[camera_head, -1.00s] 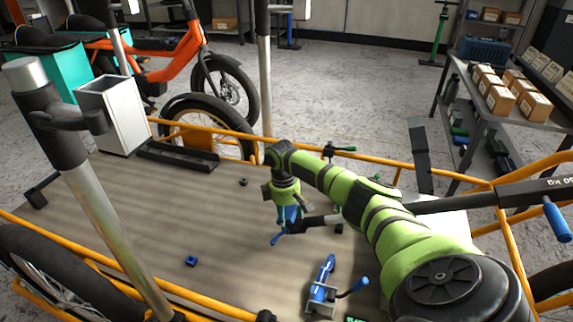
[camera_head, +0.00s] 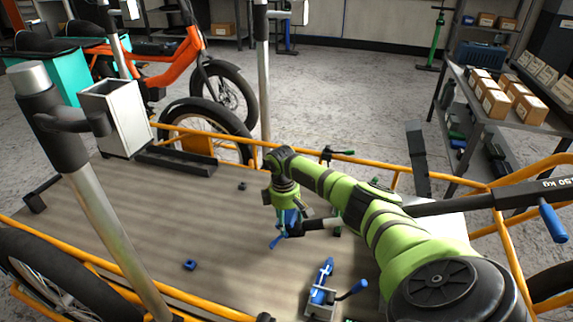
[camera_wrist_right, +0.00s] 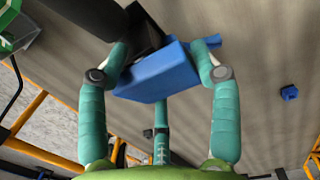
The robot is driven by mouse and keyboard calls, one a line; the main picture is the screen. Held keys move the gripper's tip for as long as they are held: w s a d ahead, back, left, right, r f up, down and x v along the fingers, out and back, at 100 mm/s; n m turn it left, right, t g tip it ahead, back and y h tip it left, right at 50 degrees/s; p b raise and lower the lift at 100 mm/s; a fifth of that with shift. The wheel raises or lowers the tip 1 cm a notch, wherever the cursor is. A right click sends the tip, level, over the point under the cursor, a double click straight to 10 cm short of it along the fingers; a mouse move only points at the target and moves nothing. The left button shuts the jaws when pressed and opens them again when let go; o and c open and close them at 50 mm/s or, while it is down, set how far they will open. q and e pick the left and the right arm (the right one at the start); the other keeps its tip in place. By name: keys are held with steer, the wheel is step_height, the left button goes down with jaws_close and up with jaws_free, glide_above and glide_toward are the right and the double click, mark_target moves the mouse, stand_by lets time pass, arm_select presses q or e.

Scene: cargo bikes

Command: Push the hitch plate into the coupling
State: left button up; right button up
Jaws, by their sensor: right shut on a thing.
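My right gripper (camera_head: 286,222) points down over the wooden cargo deck (camera_head: 220,235). In the right wrist view its two teal fingers (camera_wrist_right: 162,75) are shut on a blue block (camera_wrist_right: 155,78), one finger at each side. A black block-like part (camera_wrist_right: 145,30) lies against the block's far side; I cannot tell whether they touch. I cannot tell which part is the hitch plate or which is the coupling. My left gripper is out of view.
A blue lever clamp (camera_head: 321,290) stands on the deck at the front. A small blue piece (camera_head: 189,265) lies to the left. A yellow rail (camera_head: 390,180) borders the deck. A metal post (camera_head: 95,200) rises at left. The middle-left deck is mostly clear.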

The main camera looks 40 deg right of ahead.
steer(key=shift+s+d+f, duration=0.1)
steer(key=shift+s+f, duration=0.45)
steer(key=shift+f, duration=0.1)
steer(key=o, duration=1.4)
steer(key=shift+f, duration=0.1)
steer(key=shift+c, duration=0.2)
steer(key=shift+d+f+g, duration=0.1)
steer(key=shift+f+g, duration=0.1)
steer(key=shift+g, duration=0.1)
steer(key=shift+w+r, duration=0.1)
steer(key=r, duration=0.8)
steer(key=w+r, duration=0.1)
steer(key=r, duration=0.3)
steer(key=shift+a, duration=0.25)
steer(key=shift+r, duration=0.1)
